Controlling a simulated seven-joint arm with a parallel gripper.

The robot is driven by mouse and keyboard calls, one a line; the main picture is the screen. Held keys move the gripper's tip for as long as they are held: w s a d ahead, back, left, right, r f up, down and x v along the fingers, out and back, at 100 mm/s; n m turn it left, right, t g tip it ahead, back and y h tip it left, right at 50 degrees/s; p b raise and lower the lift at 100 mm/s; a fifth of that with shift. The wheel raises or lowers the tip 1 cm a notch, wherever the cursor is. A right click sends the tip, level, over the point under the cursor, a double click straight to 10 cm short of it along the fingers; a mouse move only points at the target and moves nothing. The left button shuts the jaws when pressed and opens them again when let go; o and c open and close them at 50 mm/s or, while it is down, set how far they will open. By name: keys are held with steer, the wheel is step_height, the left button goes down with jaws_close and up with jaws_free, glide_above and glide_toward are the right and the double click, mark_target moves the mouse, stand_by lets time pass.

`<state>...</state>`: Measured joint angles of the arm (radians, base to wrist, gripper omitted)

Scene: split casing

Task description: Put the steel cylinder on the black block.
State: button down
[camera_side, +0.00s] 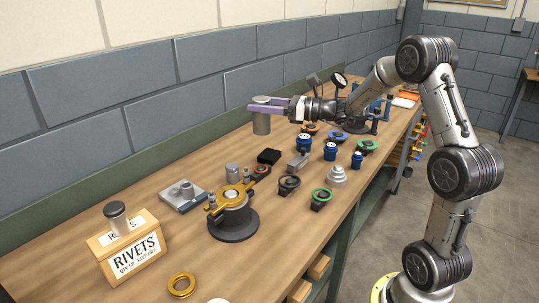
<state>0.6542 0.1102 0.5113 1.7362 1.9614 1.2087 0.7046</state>
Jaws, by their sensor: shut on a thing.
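My gripper (262,105) has purple fingers and reaches in from the right along the back wall. It is shut on a steel cylinder (262,125), which stands upright between the fingers. Its top shows just above them and its body hangs below. I cannot tell whether its base touches the bench. The black block (269,156) lies flat on the bench, nearer the camera and a little lower in the picture than the cylinder, and apart from it. Its top looks bare. A smaller steel cylinder (232,172) stands to the left of the block.
Near the block are a gold-topped fixture (233,222), a grey plate with a boss (184,195), a grey block (298,161) and several blue and green-ringed parts. A RIVETS box (137,252) and a brass ring (181,285) lie toward the front. The back-left bench is clear.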

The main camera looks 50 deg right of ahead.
steer(key=s+d+m+t+h, duration=0.1)
steer(key=s+d+m+h, duration=0.25)
steer(key=d, duration=0.65)
steer(key=shift+n+h, duration=0.25)
steer(key=shift+n, duration=0.2)
steer(key=shift+w+d+f, duration=1.1)
steer(key=shift+w+f, duration=1.1)
steer(key=shift+f, duration=0.65)
steer(key=shift+w+d+f, duration=1.15)
steer(key=shift+w+f, duration=1.1)
steer(key=shift+f, duration=0.55)
steer(key=shift+w+d+f, duration=1.1)
steer(key=shift+w+f, duration=1.1)
steer(key=shift+f, duration=0.8)
steer(key=shift+c, duration=2.3)
jaws_free()
steer(key=shift+s+a+f, duration=0.1)
steer(key=shift+f, duration=0.45)
steer(key=o, duration=0.3)
steer(key=shift+o, duration=0.2)
